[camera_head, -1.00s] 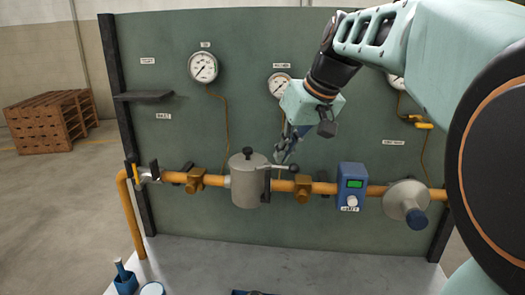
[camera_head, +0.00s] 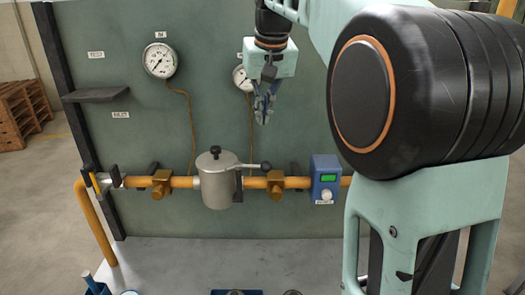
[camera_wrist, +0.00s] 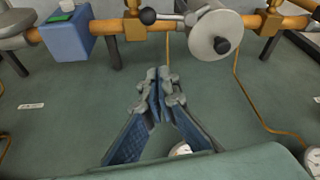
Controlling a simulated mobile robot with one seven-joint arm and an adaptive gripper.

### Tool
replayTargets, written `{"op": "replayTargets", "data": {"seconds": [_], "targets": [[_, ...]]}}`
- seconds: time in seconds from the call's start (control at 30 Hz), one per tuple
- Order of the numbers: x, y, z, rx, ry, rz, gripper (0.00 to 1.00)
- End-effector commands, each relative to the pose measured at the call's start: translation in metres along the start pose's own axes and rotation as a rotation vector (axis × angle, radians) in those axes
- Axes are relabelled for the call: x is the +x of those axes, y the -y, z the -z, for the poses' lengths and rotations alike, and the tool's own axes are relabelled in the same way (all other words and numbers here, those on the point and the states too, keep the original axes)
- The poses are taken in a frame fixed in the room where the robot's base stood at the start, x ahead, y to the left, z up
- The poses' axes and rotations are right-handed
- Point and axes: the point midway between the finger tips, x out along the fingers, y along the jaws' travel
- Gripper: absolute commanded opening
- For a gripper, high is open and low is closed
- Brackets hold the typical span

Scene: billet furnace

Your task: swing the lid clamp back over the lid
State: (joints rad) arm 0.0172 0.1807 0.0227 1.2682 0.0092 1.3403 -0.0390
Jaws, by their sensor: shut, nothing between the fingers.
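The grey metal canister (camera_head: 217,190) sits in the orange pipe line. Its round lid (camera_head: 211,161) has a black knob (camera_head: 215,151) on top. The lid clamp (camera_head: 252,166) is a thin lever with a dark ball end, sticking out to the right from the lid's right edge. In the wrist view the clamp's black ball (camera_wrist: 147,16) and the lid's face (camera_wrist: 210,35) show at the top. My gripper (camera_head: 264,115) is above the clamp's ball end, apart from it, in front of the green panel. Its fingers (camera_wrist: 160,75) are together and empty.
A blue box with a green display (camera_head: 325,180) is on the pipe right of the canister. A brass fitting (camera_head: 275,182) is between them. Gauges (camera_head: 160,60) and a shelf (camera_head: 95,95) are on the panel. The space just above the lid is clear.

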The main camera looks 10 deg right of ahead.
Motion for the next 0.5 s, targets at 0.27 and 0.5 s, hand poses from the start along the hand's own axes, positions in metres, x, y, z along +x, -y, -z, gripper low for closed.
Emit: {"op": "replayTargets", "data": {"seconds": [0.27, 0.5], "targets": [[0.015, 0.000, -0.001, -0.001, 0.003, 0.001, 0.00], [0.063, 0.000, -0.001, -0.001, 0.005, 0.001, 0.00]]}}
